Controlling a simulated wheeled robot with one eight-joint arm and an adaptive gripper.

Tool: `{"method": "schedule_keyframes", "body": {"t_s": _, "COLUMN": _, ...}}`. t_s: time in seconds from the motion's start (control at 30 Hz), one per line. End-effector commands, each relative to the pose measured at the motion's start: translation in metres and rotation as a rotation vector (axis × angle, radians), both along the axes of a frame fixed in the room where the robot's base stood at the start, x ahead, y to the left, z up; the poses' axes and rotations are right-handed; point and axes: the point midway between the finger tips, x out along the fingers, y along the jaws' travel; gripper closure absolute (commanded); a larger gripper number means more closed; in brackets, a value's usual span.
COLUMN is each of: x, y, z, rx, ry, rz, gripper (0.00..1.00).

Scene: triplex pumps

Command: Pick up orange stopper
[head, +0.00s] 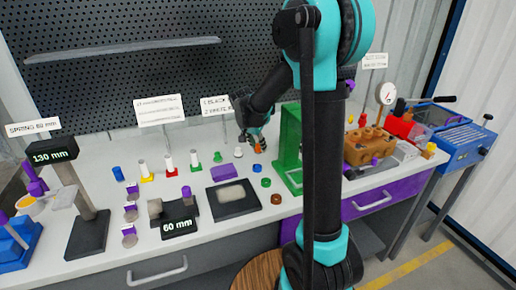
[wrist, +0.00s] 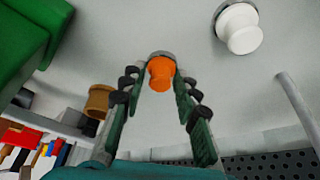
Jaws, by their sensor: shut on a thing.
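The orange stopper (wrist: 161,73) sits between the fingertips of my gripper (wrist: 160,90) in the wrist view. The fingers close in on it from both sides, and a grey rim shows behind it. In the head view the orange stopper (head: 258,149) is a small spot below my gripper (head: 256,140), at the white bench top. My gripper is shut on the stopper. I cannot tell whether the stopper still touches the bench.
A white stopper (wrist: 240,28) stands close by. A green frame (head: 288,150) stands just right of my gripper. Green (head: 266,182) and brown (head: 276,199) rings lie in front. A black pad (head: 232,208) lies front left, and a perforated panel (head: 150,75) stands behind.

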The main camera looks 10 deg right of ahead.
Motion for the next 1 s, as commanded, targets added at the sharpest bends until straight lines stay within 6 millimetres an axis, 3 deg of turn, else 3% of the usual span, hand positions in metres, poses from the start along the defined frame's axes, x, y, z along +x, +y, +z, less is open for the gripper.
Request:
{"method": "schedule_keyframes", "body": {"t_s": 0.17, "x": 0.0, "y": 0.0, "z": 0.007, "rx": 0.0, "ry": 0.0, "rz": 0.0, "gripper": 1.0}}
{"method": "schedule_keyframes", "body": {"t_s": 0.37, "x": 0.0, "y": 0.0, "z": 0.034, "rx": 0.0, "ry": 0.0, "rz": 0.0, "gripper": 1.0}}
{"method": "schedule_keyframes", "body": {"t_s": 0.8, "x": 0.0, "y": 0.0, "z": 0.145, "rx": 0.0, "ry": 0.0, "rz": 0.0, "gripper": 1.0}}
{"method": "schedule_keyframes", "body": {"t_s": 1.0, "x": 0.0, "y": 0.0, "z": 0.179, "rx": 0.0, "ry": 0.0, "rz": 0.0, "gripper": 1.0}}
